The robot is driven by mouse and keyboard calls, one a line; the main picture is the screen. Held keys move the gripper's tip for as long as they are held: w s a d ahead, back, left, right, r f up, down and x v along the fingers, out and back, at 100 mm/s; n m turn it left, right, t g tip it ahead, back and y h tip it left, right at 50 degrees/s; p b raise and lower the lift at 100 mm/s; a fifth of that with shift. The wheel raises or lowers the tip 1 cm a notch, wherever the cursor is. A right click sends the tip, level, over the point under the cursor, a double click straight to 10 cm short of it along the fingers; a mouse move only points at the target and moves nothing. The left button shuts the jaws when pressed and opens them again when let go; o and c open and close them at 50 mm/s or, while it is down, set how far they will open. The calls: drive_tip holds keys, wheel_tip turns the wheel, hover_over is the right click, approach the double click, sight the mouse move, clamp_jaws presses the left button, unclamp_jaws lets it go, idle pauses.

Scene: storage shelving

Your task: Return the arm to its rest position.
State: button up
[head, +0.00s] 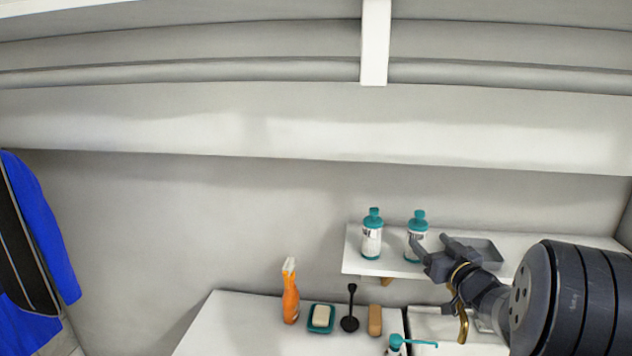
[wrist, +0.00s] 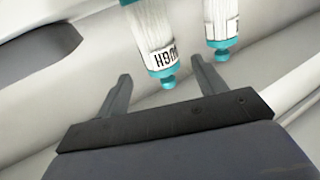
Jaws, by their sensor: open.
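My gripper (head: 430,243) reaches in from the right in the head view, in front of the white shelf, and its two fingers are spread. In the wrist view the open fingers (wrist: 160,72) have nothing between them that they touch. A white bottle with a teal cap (head: 416,240) stands on the shelf close behind the fingertips, partly hidden by them. A second such bottle (head: 372,238) stands to its left. Both bottles also show in the wrist view, upside down in the picture, one ahead of the fingers (wrist: 158,45) and one to the right (wrist: 221,22).
The wall shelf (head: 352,262) also bears a grey tray (head: 484,250). Below, a white counter (head: 225,325) holds an orange spray bottle (head: 290,300), a teal soap dish (head: 320,328), a black tool (head: 350,318), a brown block (head: 375,320) and a teal-topped pump bottle (head: 396,344). Blue clothing (head: 45,235) hangs left.

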sight(421, 219)
drive_tip(key=w, duration=0.3)
drive_tip(key=w+a+p, duration=0.1)
drive_tip(key=w, duration=0.2)
drive_tip(key=shift+w+a+f, duration=0.1)
drive_tip(key=shift+w+a, duration=0.1)
drive_tip(key=shift+w, duration=0.15)
drive_tip(key=r, duration=0.3)
drive_tip(key=shift+s+r, duration=0.15)
drive_tip(key=shift+s, duration=0.05)
drive_tip(key=shift+w+r, duration=0.1)
drive_tip(key=shift+r, duration=0.1)
